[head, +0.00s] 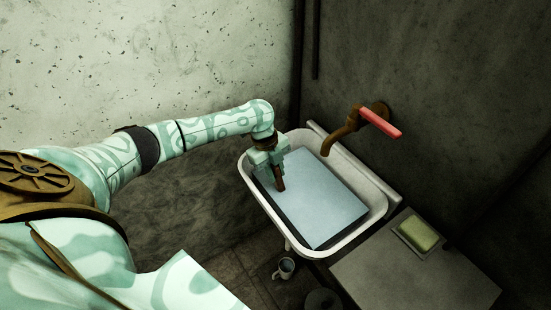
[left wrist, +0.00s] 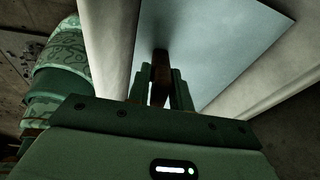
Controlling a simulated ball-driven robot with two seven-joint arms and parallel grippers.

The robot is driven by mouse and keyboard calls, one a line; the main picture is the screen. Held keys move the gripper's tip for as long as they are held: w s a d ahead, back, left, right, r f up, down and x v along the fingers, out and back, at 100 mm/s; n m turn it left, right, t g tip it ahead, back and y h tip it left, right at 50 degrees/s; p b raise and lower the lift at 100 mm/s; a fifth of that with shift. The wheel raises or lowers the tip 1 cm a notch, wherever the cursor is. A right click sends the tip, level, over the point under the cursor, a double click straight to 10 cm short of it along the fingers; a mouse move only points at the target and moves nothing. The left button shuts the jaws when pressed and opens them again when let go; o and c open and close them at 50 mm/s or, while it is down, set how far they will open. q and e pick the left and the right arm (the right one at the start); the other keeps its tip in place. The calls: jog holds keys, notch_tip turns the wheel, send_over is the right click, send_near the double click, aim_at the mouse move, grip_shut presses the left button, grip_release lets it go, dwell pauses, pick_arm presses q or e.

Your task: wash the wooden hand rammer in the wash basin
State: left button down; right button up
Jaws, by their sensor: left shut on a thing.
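The wash basin (head: 376,221) is a white, rim-edged sink against the wall, with a flat pale-blue water surface (head: 325,195) inside. My left gripper (head: 276,168) is over the left part of the basin and is shut on the wooden hand rammer (head: 280,184), a brown piece pointing down to the water. In the left wrist view the rammer (left wrist: 160,70) stands between the fingers (left wrist: 160,88), its far end at or just above the water (left wrist: 215,40); I cannot tell whether it dips in. The gripper hides part of the rammer. My right gripper is not in view.
A rusty tap (head: 343,139) with a red handle (head: 379,122) sticks out from the wall above the basin. A grey table (head: 415,275) to the right holds a soap dish with yellowish-green soap (head: 418,233). A mug (head: 285,268) is below the basin.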

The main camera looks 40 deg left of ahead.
pick_arm(q)
jog(key=shift+f, duration=0.3)
jog(key=shift+r, duration=0.15)
jog(key=shift+r+p, duration=0.3)
jog(key=shift+p, duration=0.1)
notch_tip(320, 180, up, 8)
jog(key=p, duration=0.7)
jog(key=shift+r+p, duration=1.95)
